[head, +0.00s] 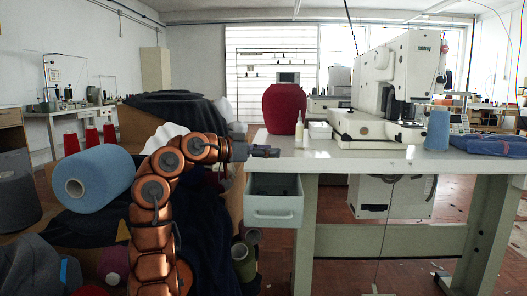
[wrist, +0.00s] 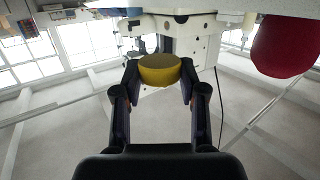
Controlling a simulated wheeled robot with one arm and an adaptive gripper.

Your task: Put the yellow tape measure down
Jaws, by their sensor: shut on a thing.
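The yellow tape measure (wrist: 160,70) is a round yellow body with a darker top face in the wrist view. It sits between the two black fingertips of my gripper (wrist: 159,76), which is shut on it. In the head view my gripper (head: 265,151) is at the left end of the white sewing table (head: 345,166), above the open drawer (head: 273,210). I cannot make out the tape measure in the head view.
The white buttonhole machine (head: 385,85) is further right, then a blue cone (head: 437,130) and folded blue cloth (head: 490,146). The tabletop's front strip is clear.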

